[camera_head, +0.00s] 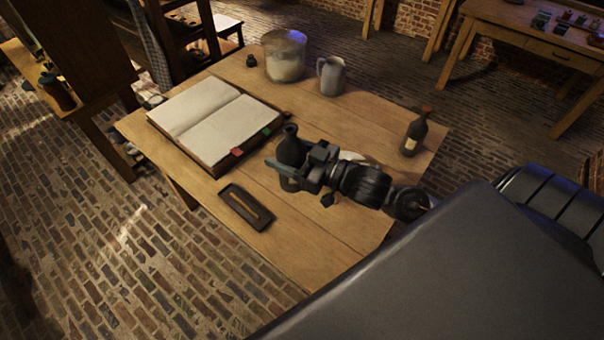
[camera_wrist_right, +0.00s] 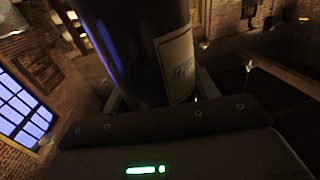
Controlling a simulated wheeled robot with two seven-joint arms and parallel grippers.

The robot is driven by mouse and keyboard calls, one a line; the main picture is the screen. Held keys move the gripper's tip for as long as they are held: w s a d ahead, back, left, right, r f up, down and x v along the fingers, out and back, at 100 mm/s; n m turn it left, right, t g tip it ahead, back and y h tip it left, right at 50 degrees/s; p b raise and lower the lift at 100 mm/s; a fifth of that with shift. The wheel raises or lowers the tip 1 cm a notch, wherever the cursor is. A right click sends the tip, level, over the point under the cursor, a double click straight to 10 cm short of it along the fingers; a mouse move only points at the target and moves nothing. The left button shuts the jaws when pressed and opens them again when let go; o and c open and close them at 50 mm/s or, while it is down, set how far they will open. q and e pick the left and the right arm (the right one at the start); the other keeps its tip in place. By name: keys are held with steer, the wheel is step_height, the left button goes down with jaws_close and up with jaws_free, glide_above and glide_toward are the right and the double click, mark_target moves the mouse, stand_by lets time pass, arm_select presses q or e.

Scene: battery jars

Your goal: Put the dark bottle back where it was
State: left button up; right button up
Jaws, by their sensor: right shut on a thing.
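A dark bottle (camera_head: 290,147) is upright, or nearly so, between the fingers of my right gripper (camera_head: 294,172), which is shut on it. In the right wrist view the dark bottle (camera_wrist_right: 130,50) fills the upper middle, with a pale label on its right side. The gripper hides part of its lower body, and I cannot tell whether its base touches the table. A second dark bottle (camera_head: 414,137), with a pale label and brownish top, stands at the table's right edge, apart from the gripper. My left gripper is not in view.
The wooden table (camera_head: 300,235) bears an open book (camera_head: 215,118), a glass jar (camera_head: 285,58), a grey jug (camera_head: 331,76) and a dark tray (camera_head: 246,207). A pale round thing (camera_head: 352,156) is partly behind my right arm. Free tabletop lies between jug and second bottle.

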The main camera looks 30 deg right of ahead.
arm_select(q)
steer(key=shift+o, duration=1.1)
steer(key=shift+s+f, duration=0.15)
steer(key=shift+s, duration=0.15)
arm_select(e)
steer(key=shift+s+f, duration=0.1)
steer(key=shift+s, duration=0.05)
steer(key=s+f+n+g+y+b, duration=0.3)
steer(key=s+n+g+y+b, duration=0.1)
steer(key=s, duration=0.3)
steer(key=s+f+n+g+y+b, duration=0.3)
steer(key=s+f+g, duration=0.1)
steer(key=s, duration=0.4)
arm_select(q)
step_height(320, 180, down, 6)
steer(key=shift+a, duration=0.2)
arm_select(e)
steer(key=w+a+f, duration=0.1)
steer(key=w+f, duration=1.1)
steer(key=w, duration=0.2)
steer(key=shift+w+a+f, duration=0.15)
steer(key=shift+a+f, duration=0.15)
steer(key=shift+a, duration=0.1)
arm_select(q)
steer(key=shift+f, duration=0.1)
